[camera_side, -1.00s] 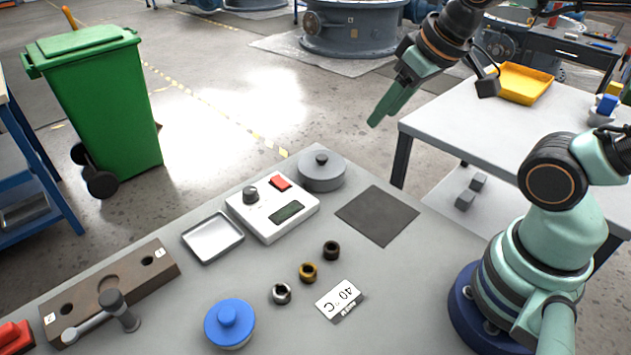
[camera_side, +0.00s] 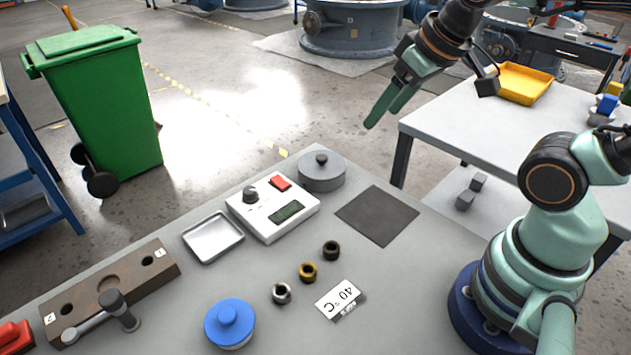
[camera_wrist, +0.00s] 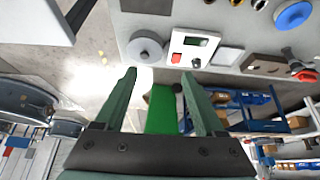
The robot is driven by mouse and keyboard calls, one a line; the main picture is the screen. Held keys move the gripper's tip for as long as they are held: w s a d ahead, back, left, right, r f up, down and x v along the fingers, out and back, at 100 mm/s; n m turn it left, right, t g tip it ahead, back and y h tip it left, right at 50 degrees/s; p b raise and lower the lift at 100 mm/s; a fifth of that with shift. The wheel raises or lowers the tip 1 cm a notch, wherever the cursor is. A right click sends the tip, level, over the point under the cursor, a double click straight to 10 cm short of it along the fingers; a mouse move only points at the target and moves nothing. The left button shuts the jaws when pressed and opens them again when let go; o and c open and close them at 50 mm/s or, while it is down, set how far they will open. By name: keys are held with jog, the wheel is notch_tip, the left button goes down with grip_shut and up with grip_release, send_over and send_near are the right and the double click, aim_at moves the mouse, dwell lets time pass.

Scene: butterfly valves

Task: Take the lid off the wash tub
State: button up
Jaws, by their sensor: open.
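A round grey tub (camera_side: 321,178) stands at the back edge of the bench, with a flat grey lid (camera_side: 337,163) on it and a dark knob (camera_side: 321,159) in the lid's middle. It looks like the wash tub. In the wrist view the lid (camera_wrist: 146,57) shows beyond my fingertips, up and slightly left. My gripper (camera_side: 382,115) is open and empty, in the air to the right of the tub and above it, clear of the lid. In the wrist view both fingers of my gripper (camera_wrist: 158,75) stand apart with nothing between them.
A white control box (camera_side: 272,211) with a knob and red button sits close beside the tub. A dark mat (camera_side: 377,215) lies to its right. A metal tray (camera_side: 213,237), several rings, a 40 °C card (camera_side: 339,298) and a blue-lidded pot (camera_side: 229,323) are nearer.

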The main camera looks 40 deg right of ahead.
jog(key=w+r+n+g, duration=0.1)
jog(key=w+n, duration=0.1)
jog(key=w, duration=0.3)
jog(key=n+g, duration=0.5)
jog(key=n, duration=0.2)
send_over(322, 156)
notch_tip(322, 156, down, 10)
jog(key=r, duration=0.1)
jog(key=f, duration=0.7)
jog(key=shift+a, duration=0.25)
jog(key=shift+d+f, duration=0.2)
jog(key=shift+f, duration=2.5)
grip_shut()
